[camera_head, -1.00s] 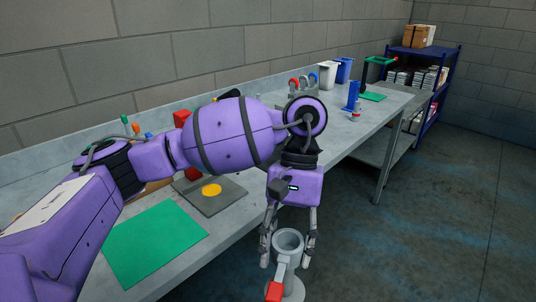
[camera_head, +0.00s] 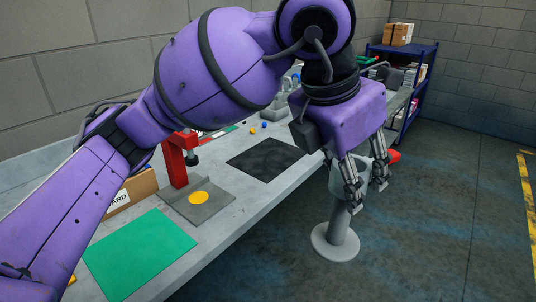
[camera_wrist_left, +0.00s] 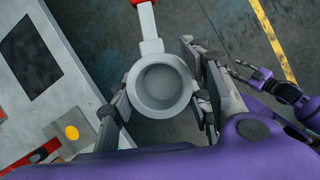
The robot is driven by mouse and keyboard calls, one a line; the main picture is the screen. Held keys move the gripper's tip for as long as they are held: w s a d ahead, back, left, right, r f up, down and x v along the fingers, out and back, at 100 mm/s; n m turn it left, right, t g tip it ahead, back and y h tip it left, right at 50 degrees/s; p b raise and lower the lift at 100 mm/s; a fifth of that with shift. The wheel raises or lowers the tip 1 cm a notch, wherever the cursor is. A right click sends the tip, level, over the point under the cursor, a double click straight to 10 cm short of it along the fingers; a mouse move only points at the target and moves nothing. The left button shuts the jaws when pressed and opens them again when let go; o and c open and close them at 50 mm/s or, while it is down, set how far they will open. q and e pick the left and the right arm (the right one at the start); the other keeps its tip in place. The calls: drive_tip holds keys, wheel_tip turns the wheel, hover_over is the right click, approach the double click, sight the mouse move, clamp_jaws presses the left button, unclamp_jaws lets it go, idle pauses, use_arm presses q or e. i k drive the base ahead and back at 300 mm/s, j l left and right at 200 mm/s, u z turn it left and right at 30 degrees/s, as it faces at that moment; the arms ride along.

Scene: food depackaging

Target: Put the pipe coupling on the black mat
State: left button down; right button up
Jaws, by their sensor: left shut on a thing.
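My left gripper (camera_head: 367,185) is shut on the grey pipe coupling (camera_head: 342,228), holding it in the air off the table's right edge. The coupling has a round open top, a wide round flange at the bottom and a lever with a red end. The left wrist view looks into its open top (camera_wrist_left: 161,87), between the fingers. The black mat (camera_head: 265,159) lies bare on the table, left of the coupling; it also shows in the left wrist view (camera_wrist_left: 30,56). My right gripper (camera_wrist_left: 240,72) shows small at the right of the wrist view; its finger state is unclear.
A green mat (camera_head: 140,252) lies at the table's near end. A grey plate with a yellow disc (camera_head: 199,197) and a red press (camera_head: 178,160) stand between the mats. A blue shelf (camera_head: 426,95) stands at the back right. Floor is open on the right.

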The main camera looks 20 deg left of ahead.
sight(257, 157)
drive_tip(key=i+j, duration=0.3)
drive_tip(key=i, duration=0.15)
drive_tip(key=i+j, duration=0.25)
drive_tip(key=i, duration=0.15)
drive_tip(key=i+j, duration=0.3)
drive_tip(key=i, duration=0.15)
